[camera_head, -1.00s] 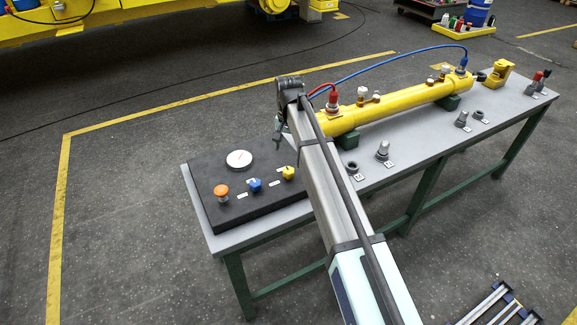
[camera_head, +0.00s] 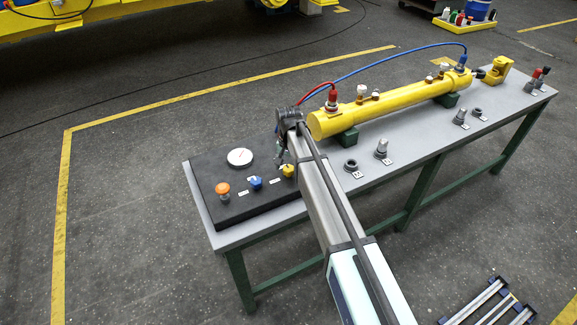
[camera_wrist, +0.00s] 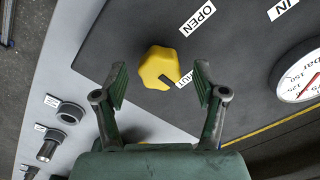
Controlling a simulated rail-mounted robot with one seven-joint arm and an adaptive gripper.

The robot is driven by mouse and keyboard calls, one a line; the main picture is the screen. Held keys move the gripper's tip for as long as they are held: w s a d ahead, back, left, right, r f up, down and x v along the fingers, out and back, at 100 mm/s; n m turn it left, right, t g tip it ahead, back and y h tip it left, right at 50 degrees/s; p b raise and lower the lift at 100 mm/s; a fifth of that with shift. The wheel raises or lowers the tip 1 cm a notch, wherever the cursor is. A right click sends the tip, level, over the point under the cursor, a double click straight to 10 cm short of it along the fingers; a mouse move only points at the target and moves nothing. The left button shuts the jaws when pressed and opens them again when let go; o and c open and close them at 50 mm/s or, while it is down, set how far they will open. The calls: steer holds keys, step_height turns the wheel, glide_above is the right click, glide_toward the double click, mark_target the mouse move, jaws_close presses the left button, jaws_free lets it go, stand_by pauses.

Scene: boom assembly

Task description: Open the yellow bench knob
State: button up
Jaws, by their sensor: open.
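The yellow bench knob (camera_head: 288,170) sits at the right side of the black panel (camera_head: 238,208), beside a blue knob. In the wrist view the yellow knob (camera_wrist: 159,68) is between and just beyond my fingertips, near the labels OPEN (camera_wrist: 197,18) and a partly hidden second label (camera_wrist: 186,80). A dark mark on the knob lies at its lower right. My gripper (camera_wrist: 160,84) is open, one finger on each side, with no contact visible. In the head view my arm hides most of the gripper.
A blue knob (camera_head: 255,182), an orange button (camera_head: 223,189) and a gauge (camera_head: 239,157) share the panel. A yellow cylinder (camera_head: 395,103) with hoses lies along the grey bench (camera_head: 420,140). Several grey fittings, such as this one (camera_head: 381,149), stand along its front edge.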

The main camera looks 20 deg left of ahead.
steer(key=c, duration=1.2)
steer(key=shift+o, duration=0.3)
steer(key=shift+n, duration=0.4)
steer(key=n+b, duration=0.1)
steer(key=n, duration=0.1)
steer(key=shift+f+n, duration=0.1)
steer(key=shift+n, duration=0.3)
steer(key=n+b, duration=0.2)
steer(key=n, duration=0.3)
steer(key=n+b, duration=0.1)
steer(key=n, duration=0.3)
steer(key=shift+n, duration=0.4)
steer(key=shift+n+b, duration=0.3)
steer(key=shift+n, duration=2)
steer(key=shift+s, duration=0.1)
